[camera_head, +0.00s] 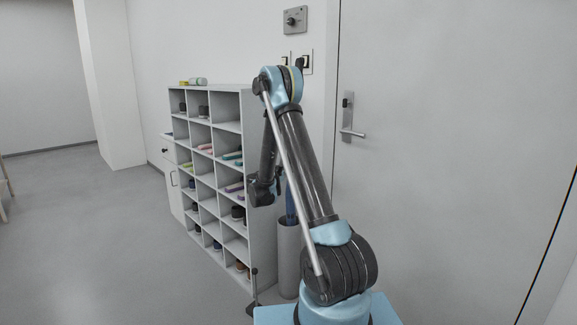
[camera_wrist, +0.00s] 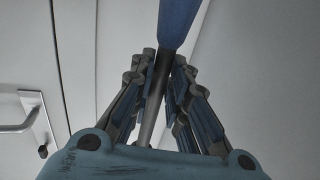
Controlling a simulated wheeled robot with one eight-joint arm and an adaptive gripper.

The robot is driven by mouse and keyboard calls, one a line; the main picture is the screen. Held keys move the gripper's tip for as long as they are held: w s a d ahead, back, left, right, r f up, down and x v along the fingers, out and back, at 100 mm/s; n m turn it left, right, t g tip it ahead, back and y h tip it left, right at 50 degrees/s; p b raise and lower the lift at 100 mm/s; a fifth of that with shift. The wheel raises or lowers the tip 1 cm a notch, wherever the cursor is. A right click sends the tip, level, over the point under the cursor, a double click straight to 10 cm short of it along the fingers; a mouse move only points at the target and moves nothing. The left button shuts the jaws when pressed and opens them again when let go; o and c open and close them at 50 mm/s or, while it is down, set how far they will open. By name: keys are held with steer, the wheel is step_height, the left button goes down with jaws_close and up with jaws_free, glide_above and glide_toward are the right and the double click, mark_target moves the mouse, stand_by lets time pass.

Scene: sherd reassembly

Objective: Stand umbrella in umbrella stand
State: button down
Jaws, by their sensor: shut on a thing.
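The umbrella has a blue canopy (camera_wrist: 178,20) and a thin grey shaft, which runs between my fingers in the wrist view. My gripper (camera_wrist: 163,62) is shut on the shaft, with the canopy beyond the fingertips. In the head view the blue umbrella (camera_head: 290,205) hangs roughly upright, partly hidden by my arm. The umbrella stand (camera_head: 288,265) is a tall grey cylinder on the floor between the shelf and the door. The umbrella's lower part lines up with its mouth; I cannot tell whether its tip is inside. My gripper is mostly hidden behind my arm there.
A white cubby shelf (camera_head: 260,165) with several shoes stands left of the stand. A thin dark upright object (camera_head: 254,290) stands at its foot. A white door (camera_head: 430,150) with a lever handle (camera_head: 352,133) is at right. The floor at left is clear.

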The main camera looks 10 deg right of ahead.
steer(key=shift+f, duration=1.7)
steer(key=c, duration=1.5)
jaws_free()
steer(key=shift+o, duration=0.2)
steer(key=v, duration=1.2)
